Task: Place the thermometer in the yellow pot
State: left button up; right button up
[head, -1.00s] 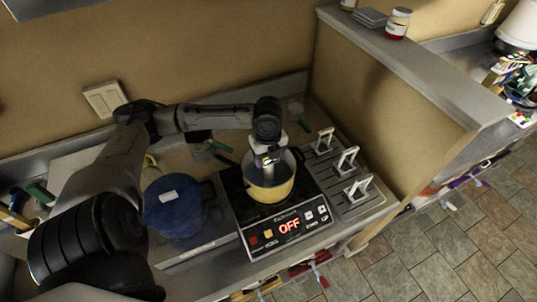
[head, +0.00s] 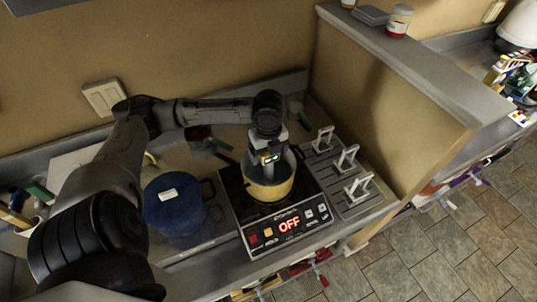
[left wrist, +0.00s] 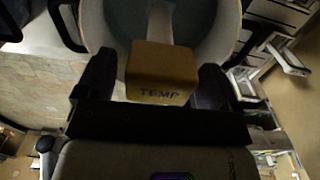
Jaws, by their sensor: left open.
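The yellow pot (head: 270,190) stands on the black cooktop, and its dark inside is partly hidden by my left gripper (head: 268,172). That gripper points down into the pot's mouth, and its fingertips are hard to make out in the head view. In the left wrist view the thermometer (left wrist: 160,72), a tan block marked TEMP, sits between the two dark fingers. My left gripper (left wrist: 158,82) is open, with a gap on each side of the block. The pot's rim (left wrist: 97,25) curves behind the thermometer. How the thermometer rests inside is hidden. My right gripper is not in view.
The cooktop (head: 252,218) reads OFF. A blue lidded pot (head: 174,204) stands close to its left. A grey rack (head: 350,180) with upright white handles is on its right, beside a tan partition (head: 395,110). Green-handled tools (head: 40,192) lie at the left.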

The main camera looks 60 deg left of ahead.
pick_arm(q)
notch_tip(320, 180, up, 9)
jog(key=shift+f+b, duration=0.1)
jog(key=shift+b, duration=0.75)
jog(key=shift+r, duration=1.05)
